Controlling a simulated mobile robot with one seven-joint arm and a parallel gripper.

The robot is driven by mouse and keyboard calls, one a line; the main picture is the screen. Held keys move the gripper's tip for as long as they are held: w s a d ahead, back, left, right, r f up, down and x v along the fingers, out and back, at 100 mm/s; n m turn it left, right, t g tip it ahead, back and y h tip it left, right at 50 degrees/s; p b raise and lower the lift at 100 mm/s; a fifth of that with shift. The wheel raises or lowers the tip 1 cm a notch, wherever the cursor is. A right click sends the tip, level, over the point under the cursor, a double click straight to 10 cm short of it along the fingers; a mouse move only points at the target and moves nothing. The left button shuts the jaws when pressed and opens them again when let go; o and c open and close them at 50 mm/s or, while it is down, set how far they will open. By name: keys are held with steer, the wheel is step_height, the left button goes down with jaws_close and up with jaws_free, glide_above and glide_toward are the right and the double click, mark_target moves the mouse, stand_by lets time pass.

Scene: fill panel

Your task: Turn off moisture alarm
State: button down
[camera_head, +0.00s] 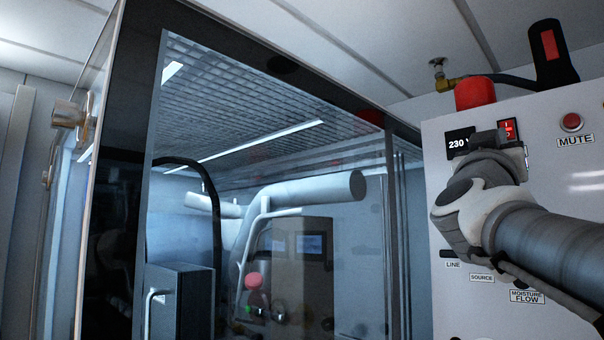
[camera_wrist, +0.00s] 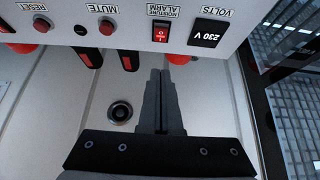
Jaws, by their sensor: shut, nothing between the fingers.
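The moisture alarm switch (camera_wrist: 161,33) is a red rocker in a black frame on the white panel. Its label appears upside down in the wrist view. The red rocker also shows in the head view (camera_head: 508,129), right of the 230 V display. My gripper (camera_wrist: 160,73) is shut and empty, its fingers together and pointing toward the panel. In the wrist view the fingertips appear just below the switch, apart from it in the picture; I cannot tell the depth gap. In the head view my gripper and wrist are in front of the panel, partly hiding its labels.
The 230 V display (camera_wrist: 207,34), mute button (camera_wrist: 105,27) and reset button (camera_wrist: 40,24) flank the switch. A red lamp (camera_head: 475,93) and a black-and-red handle-like part (camera_head: 553,55) stand on top of the panel. A glass-doored cabinet (camera_head: 170,110) stands left.

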mark_target(507, 131)
steer(key=w+d+r, duration=0.1)
steer(key=d, duration=0.1)
steer(key=w+d+r+p, duration=0.1)
steer(key=w+d, duration=0.3)
steer(key=shift+w+d+r+p, duration=0.2)
steer(key=shift+w+r+p, duration=0.1)
steer(key=shift+r, duration=0.1)
steer(key=shift+w+d+f, duration=0.1)
steer(key=shift+w+d, duration=0.05)
steer(key=shift+d, duration=0.15)
steer(key=shift+f, duration=0.1)
steer(key=b, duration=0.1)
steer(key=h+b, duration=0.1)
steer(key=b, duration=0.1)
steer(key=shift+w+d, duration=0.2)
steer(key=shift+d, duration=0.1)
steer(key=shift+f, duration=0.15)
